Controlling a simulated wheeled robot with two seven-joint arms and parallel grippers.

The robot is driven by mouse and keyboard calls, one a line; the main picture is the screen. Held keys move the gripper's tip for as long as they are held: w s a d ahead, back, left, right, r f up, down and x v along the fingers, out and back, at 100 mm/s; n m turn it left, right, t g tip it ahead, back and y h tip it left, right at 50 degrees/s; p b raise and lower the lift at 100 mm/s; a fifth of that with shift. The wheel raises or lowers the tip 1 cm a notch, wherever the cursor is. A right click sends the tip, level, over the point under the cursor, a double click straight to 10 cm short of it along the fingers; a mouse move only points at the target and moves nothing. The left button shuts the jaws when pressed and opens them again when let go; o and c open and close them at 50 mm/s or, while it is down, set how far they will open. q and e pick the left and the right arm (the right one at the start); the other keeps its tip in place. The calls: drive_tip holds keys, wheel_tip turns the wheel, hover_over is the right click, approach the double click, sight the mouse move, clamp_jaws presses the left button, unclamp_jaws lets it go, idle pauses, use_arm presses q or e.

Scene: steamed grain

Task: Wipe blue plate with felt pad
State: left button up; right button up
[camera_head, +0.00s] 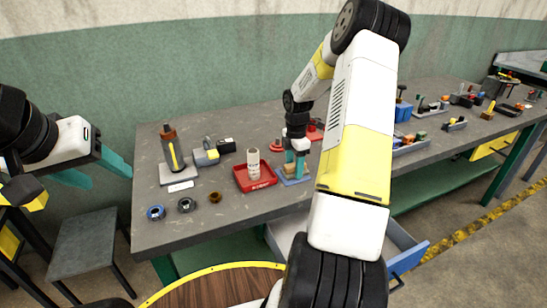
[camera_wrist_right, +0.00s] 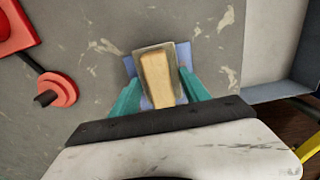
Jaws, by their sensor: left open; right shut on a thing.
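The blue plate (camera_head: 304,180) lies flat on the grey table in the head view. It also shows in the right wrist view (camera_wrist_right: 130,67), mostly covered by the felt pad (camera_wrist_right: 157,78), a tan block with a greyish base. My right gripper (camera_head: 295,168) points down over the plate and is shut on the pad. In the right wrist view its teal fingers (camera_wrist_right: 160,85) stand on both sides of the block. The pad appears to be on or just above the plate; contact is hidden. My left gripper (camera_head: 97,170) is open and empty, off the table's left end.
A red tray (camera_head: 268,184) with a pale cylinder (camera_head: 253,163) stands left of the plate. Several small rings lie near the front edge, and a tool on a stand (camera_head: 172,155) is further left. A blue-fronted drawer (camera_head: 408,260) is open below. My right arm hides the table's middle.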

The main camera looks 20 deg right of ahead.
sight(283, 177)
drive_tip(key=shift+s+d, duration=0.15)
drive_tip(key=shift+d, duration=1.6)
drive_tip(key=shift+a+r, duration=0.2)
drive_tip(key=shift+a, duration=1.75)
drive_tip(key=shift+s+a+f, duration=0.1)
drive_tip(key=shift+a, duration=1)
drive_tip(key=shift+s+a, duration=0.1)
drive_tip(key=shift+a, duration=1)
drive_tip(key=shift+d, duration=0.15)
drive_tip(key=shift+w+d, duration=0.2)
drive_tip(key=shift+d, duration=1.8)
drive_tip(key=shift+w+d+f, duration=0.1)
drive_tip(key=shift+d, duration=1.75)
drive_tip(key=shift+r, duration=3)
